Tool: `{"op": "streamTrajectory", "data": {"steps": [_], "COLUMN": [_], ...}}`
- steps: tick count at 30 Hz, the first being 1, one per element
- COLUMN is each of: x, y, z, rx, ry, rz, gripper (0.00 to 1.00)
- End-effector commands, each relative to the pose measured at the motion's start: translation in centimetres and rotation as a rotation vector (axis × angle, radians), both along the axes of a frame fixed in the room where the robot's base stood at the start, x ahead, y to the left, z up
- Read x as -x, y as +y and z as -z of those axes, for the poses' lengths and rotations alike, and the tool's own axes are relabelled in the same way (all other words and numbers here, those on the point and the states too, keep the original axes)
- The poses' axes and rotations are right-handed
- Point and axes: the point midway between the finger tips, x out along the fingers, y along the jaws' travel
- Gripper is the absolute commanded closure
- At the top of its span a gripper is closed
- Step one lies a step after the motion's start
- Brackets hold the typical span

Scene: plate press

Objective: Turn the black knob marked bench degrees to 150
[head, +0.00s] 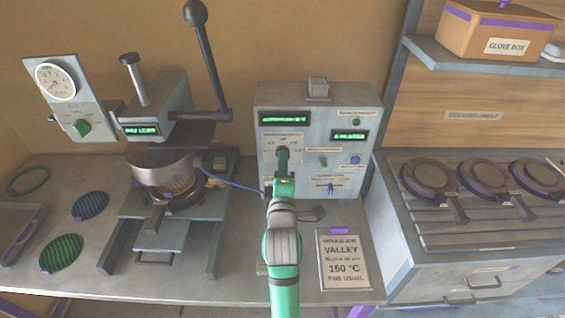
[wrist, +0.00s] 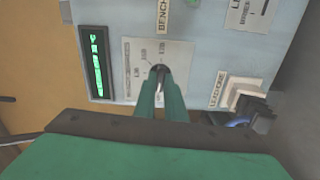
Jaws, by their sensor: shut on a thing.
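The black knob (wrist: 157,70) is on the front of the grey control box (head: 264,101), in the middle of a pale dial plate (wrist: 135,57) with printed numbers. My gripper (head: 283,156) reaches the box from the front, and its green fingers (wrist: 160,77) are shut on the knob. The fingers hide most of the knob, so I cannot tell which number it points to. A green-lit display (head: 284,118) is above the dial, too small to read surely. A card (head: 345,262) on the bench reads VALLEY and 150 °C.
The box also carries a small green knob (head: 323,161), a blue button (head: 355,160) and a second display (head: 349,135). A press (head: 160,120) with a long lever stands to the left. Round plates on a rack (head: 430,180) are to the right.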

Motion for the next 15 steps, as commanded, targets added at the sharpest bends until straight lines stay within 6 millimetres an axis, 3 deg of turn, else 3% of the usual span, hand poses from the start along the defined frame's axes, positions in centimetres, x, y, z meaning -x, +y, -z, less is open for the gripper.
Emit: {"op": "streamTrajectory", "data": {"steps": [15], "x": [0.02], "y": [0.03], "z": [0.04], "rx": [-0.428], "ry": [0.001], "rz": [0.0], "gripper": [1.0]}}
